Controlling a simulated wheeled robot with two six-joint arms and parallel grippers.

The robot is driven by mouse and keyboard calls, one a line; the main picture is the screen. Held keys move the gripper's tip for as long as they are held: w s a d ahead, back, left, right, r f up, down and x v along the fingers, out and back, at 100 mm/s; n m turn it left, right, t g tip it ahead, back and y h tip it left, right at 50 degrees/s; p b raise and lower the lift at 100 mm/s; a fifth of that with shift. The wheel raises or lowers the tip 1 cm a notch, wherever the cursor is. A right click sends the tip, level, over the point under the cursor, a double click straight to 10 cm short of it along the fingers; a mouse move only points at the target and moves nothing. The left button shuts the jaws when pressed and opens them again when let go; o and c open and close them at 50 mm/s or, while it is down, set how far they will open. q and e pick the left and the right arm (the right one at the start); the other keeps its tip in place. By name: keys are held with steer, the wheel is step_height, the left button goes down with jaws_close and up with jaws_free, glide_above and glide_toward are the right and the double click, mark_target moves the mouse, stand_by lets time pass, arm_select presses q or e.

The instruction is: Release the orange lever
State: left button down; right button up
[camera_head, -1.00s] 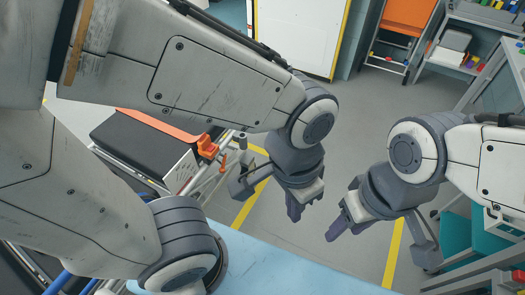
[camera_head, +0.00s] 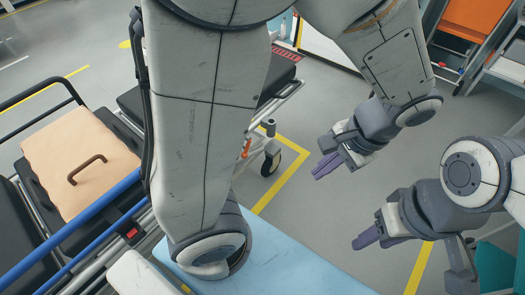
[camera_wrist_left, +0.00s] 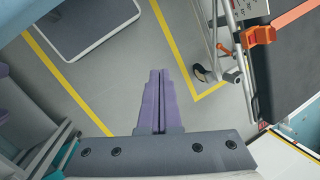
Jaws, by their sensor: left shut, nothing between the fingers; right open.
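A small orange lever (camera_head: 246,148) shows on the metal frame of the stretcher, partly behind my left arm. In the left wrist view a small orange lever (camera_wrist_left: 224,50) sits on the stretcher's side rail, near a larger orange buckle (camera_wrist_left: 259,36) on an orange strap. My left gripper (camera_head: 328,165) is shut and empty, in the air to the right of the stretcher and apart from the lever. Its purple fingers (camera_wrist_left: 158,100) are together in the left wrist view. My right gripper (camera_head: 368,236) is open and empty, below and right of the left one.
The black-padded stretcher (camera_head: 132,103) stands on a castor. A bed with a beige pad (camera_head: 65,150) and blue rails (camera_head: 75,222) is at left. A pale blue surface (camera_head: 285,262) lies below. Grey floor is clear around the grippers.

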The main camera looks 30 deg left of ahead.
arm_select(q)
steer(key=w+a+f+n+y+b, duration=0.2)
steer(key=w+a+f+y+b, duration=0.2)
steer(key=f, duration=0.9)
steer(key=w+a+f+n+y+b, duration=0.2)
steer(key=w+a+f+y+b, duration=0.3)
steer(key=w+a+f+b, duration=0.4)
steer(key=w+a+f+n+y+b, duration=0.2)
steer(key=w+a+f+y+b, duration=0.3)
steer(key=f, duration=1.1)
steer(key=w+a+b, duration=0.2)
steer(key=w+b, duration=0.1)
steer(key=w, duration=0.1)
steer(key=shift+w+a+f+t, duration=0.15)
steer(key=shift+w+f+t, duration=0.15)
steer(key=shift+f, duration=0.05)
steer(key=s+a+b, duration=0.1)
steer(key=s+a, duration=0.3)
steer(key=a, duration=0.7)
steer(key=shift+f+b, duration=0.2)
steer(key=shift+b, duration=0.15)
